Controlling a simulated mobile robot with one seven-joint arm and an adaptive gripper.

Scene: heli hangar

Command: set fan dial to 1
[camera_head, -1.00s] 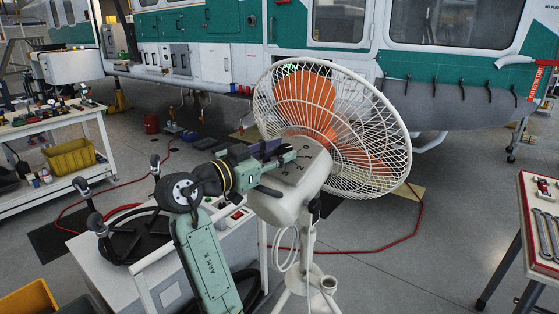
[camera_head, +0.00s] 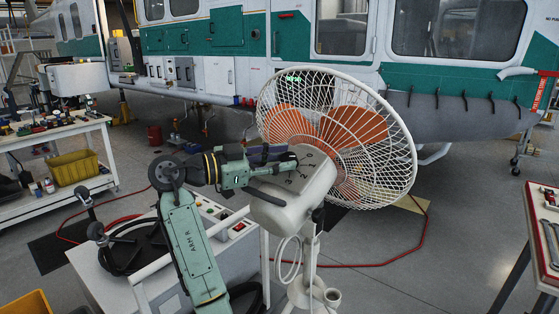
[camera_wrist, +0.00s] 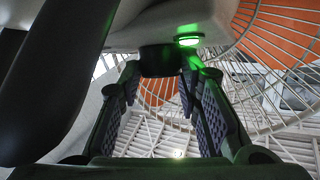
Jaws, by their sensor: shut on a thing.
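The white standing fan (camera_head: 310,195) has an orange-bladed wire cage (camera_head: 350,130) and a motor housing with dark markings on its top. My gripper (camera_head: 288,160) reaches in from the left and is at that marked top. In the wrist view the black fan dial (camera_wrist: 160,60) sits between my two ribbed finger pads (camera_wrist: 166,80), which are shut on it. A green light (camera_wrist: 189,41) glows beside the dial. The dial is hidden by my gripper in the head view, and I cannot read which number it points to.
A white cart (camera_head: 140,280) with a control panel stands below my arm. A tool table (camera_head: 60,135) is at the left and a red-edged table (camera_head: 545,230) at the right. A helicopter (camera_head: 450,40) fills the back. A red hose (camera_head: 375,263) lies on the floor.

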